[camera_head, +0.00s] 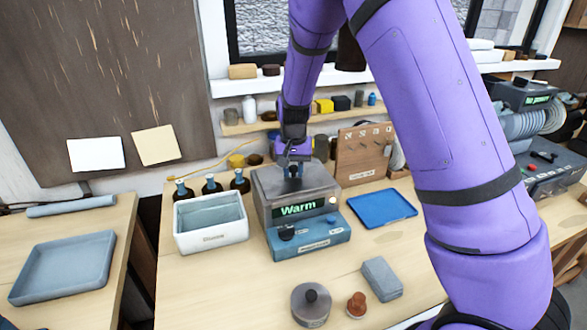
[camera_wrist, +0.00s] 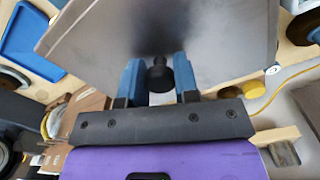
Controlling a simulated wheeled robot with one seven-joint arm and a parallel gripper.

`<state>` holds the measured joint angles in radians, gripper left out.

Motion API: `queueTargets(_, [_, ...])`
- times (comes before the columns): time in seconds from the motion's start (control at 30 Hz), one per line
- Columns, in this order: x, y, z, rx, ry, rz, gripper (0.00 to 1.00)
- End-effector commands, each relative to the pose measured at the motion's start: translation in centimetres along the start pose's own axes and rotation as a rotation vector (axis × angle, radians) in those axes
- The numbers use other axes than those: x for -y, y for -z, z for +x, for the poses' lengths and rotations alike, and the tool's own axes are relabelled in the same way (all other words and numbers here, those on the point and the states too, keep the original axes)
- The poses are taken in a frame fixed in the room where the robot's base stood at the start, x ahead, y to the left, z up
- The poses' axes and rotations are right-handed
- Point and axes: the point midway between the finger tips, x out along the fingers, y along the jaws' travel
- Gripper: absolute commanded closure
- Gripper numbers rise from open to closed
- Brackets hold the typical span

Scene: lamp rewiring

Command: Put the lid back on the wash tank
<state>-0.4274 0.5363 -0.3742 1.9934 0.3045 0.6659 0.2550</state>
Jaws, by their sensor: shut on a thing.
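The wash tank (camera_head: 296,212) is a grey metal box on a blue base, with a green "Warm" display on its front. Its lid (camera_head: 268,182) is a flat grey plate at the top of the tank. My gripper (camera_head: 294,170) is above the lid, pointing down, with its blue fingers shut on the lid's black knob (camera_wrist: 158,76). In the wrist view the lid (camera_wrist: 95,40) spreads out beyond the fingers. The lid looks level and lined up over the tank; I cannot tell whether it rests on the rim or hangs just above it.
A white basin (camera_head: 210,238) stands close left of the tank, with several dark bottles (camera_head: 209,185) behind it. A blue tray (camera_head: 382,209) lies to the right. A round grey tin (camera_head: 311,312) and a grey block (camera_head: 382,279) are in front.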

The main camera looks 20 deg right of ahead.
Motion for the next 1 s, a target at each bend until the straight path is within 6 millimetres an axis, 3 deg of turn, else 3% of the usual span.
queueTargets(0.13, [0.0,0.0,0.2,0.0,0.0,0.0,1.0])
queueTargets(0.17, [0.0,0.0,0.2,-0.001,0.0,0.0,0.67])
queueTargets(0.27, [0.0,0.0,0.2,0.0,0.0,0.0,0.44])
queueTargets(0.3, [0.0,0.0,0.2,0.0,0.0,0.0,0.42])
queueTargets(0.67, [0.0,0.0,-0.5,-0.001,0.001,0.0,0.42])
queueTargets(1.0, [0.1,0.1,-6.4,-0.004,0.004,-0.001,0.42])
